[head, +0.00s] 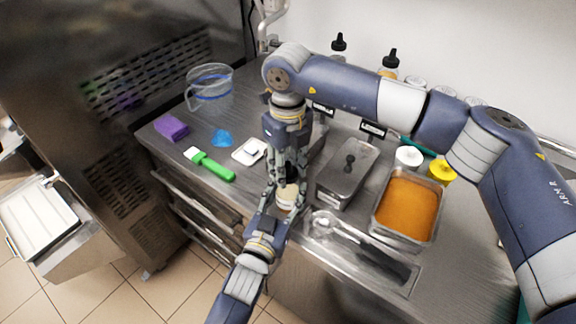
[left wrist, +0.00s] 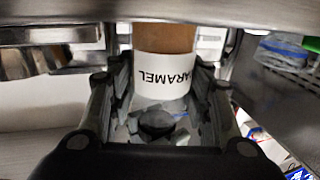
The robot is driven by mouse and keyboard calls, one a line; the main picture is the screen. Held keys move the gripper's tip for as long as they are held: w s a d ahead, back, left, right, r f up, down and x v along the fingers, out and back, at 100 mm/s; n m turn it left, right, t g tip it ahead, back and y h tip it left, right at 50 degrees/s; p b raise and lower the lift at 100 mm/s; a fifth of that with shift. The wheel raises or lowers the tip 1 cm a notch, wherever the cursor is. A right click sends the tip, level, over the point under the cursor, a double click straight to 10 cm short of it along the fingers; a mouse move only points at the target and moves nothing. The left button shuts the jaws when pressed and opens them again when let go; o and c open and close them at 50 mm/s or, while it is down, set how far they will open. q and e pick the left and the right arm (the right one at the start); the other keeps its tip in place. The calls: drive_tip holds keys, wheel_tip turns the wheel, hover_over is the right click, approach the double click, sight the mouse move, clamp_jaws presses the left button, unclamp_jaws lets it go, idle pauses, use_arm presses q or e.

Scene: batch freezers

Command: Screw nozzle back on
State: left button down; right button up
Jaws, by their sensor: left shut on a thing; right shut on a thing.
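A caramel squeeze bottle (head: 287,199) with a pale label is held over the counter's front edge. It also shows in the left wrist view (left wrist: 165,72), brown with its CARAMEL label upside down in the picture. My left gripper (head: 284,208) is shut on the bottle from the front. My right gripper (head: 290,173) points down directly above the bottle and is shut on a dark piece, apparently the nozzle (head: 292,173), mostly hidden by its fingers. I cannot tell whether the nozzle touches the bottle's neck.
A lidded steel container (head: 345,176) and an orange-filled pan (head: 408,207) stand right of the grippers. A green-handled tool (head: 215,168), purple sponge (head: 171,128), blue piece (head: 221,138) and clear jug (head: 210,90) lie left. Two nozzled bottles (head: 389,65) (head: 339,47) stand behind.

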drive_tip(key=shift+m, duration=0.6)
drive_tip(key=o, duration=1.3)
drive_tip(key=shift+c, duration=0.2)
wheel_tip(320, 180, up, 12)
use_arm(q)
drive_tip(key=c, duration=0.7)
unclamp_jaws()
drive_tip(key=shift+c, duration=0.2)
